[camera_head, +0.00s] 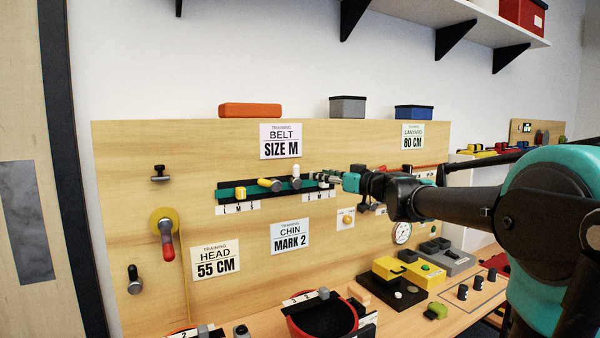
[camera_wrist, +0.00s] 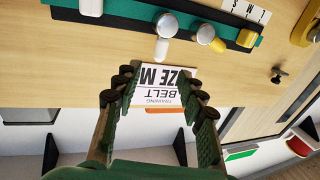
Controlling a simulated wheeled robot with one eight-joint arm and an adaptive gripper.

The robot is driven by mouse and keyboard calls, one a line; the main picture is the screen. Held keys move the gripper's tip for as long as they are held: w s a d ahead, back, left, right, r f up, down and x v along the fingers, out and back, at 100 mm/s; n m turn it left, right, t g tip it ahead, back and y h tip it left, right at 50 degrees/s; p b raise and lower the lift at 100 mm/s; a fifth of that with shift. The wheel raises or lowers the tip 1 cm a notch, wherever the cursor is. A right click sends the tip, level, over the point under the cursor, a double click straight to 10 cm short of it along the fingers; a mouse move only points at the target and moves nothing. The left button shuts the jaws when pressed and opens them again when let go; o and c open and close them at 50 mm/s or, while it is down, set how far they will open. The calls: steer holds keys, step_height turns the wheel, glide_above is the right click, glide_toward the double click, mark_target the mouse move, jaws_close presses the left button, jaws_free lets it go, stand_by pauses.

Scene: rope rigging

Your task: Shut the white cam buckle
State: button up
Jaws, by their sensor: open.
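The white cam buckle (camera_head: 296,172) is on the black and teal belt strip (camera_head: 228,197) on the board. Its white lever sticks up from the strip, and in the wrist view the white cam buckle (camera_wrist: 163,37) shows upside down with its lever off the strip. A yellow cam lever (camera_head: 269,185) lies tilted to its left. My gripper (camera_head: 330,178) is to the right of the white buckle, near the strip's right end. In the wrist view my gripper (camera_wrist: 160,98) has its fingers apart with nothing between them; the buckle is beyond the fingertips.
A yellow slider (camera_head: 241,193) sits on the strip's left part. The BELT SIZE M sign (camera_head: 281,142) is above the strip and the CHIN sign (camera_head: 290,236) below. An orange box (camera_head: 250,110) and grey box (camera_head: 347,106) stand along the board's top.

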mark_target(295, 176)
steer(key=x, duration=1)
steer(key=shift+w+a, duration=0.15)
steer(key=shift+a, duration=0.05)
steer(key=shift+c, duration=0.3)
jaws_close()
